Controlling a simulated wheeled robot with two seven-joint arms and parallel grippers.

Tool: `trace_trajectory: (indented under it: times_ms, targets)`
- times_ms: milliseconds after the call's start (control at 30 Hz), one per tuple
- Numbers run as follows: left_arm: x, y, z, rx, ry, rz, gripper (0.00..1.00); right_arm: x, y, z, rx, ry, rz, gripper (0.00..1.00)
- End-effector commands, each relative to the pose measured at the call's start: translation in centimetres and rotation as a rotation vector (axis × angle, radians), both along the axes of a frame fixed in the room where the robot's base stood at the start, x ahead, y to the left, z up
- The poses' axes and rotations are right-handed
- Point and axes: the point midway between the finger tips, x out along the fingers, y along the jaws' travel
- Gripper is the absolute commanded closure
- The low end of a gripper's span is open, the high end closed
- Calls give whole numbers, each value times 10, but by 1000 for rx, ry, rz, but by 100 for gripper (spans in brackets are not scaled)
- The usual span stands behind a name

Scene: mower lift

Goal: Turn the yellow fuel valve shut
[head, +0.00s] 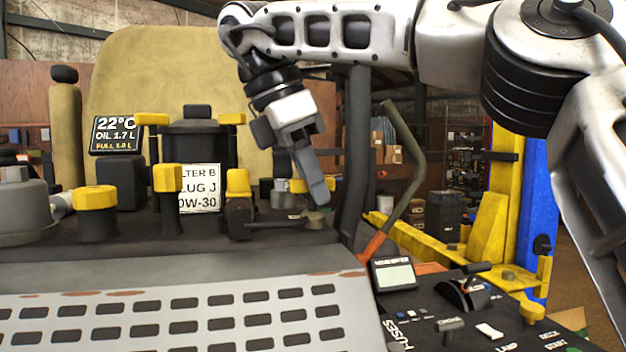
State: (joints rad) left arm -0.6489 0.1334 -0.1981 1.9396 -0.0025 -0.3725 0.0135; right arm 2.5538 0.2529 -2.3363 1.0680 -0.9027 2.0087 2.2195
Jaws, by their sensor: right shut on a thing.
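The yellow fuel valve (297,185) shows as a small yellow handle at the back right of the mower's engine deck, mostly hidden behind my fingers. A bit of yellow shows on each side of them. My right gripper (316,190) reaches down from above and is shut on the valve handle. How far the handle is turned cannot be told. My left gripper is out of view.
Yellow-capped fittings (95,198) and a black canister stand left of the gripper. A bent lever (410,165) and dark post rise to the right. A control panel (460,310) lies front right, a slotted grey cover (180,310) front left.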

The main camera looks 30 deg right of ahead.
Motion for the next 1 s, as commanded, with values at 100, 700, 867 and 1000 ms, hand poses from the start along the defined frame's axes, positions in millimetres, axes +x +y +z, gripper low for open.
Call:
trace_trajectory:
  times_ms: [100,700,867,1000]
  targets:
    - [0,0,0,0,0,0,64,0,0,1,0,-2,-28,100]
    - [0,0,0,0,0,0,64,0,0,0,1,-1,-47,69]
    - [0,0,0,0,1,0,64,0,0,0,1,-1,-46,66]
    - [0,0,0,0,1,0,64,0,0,0,1,0,-46,66]
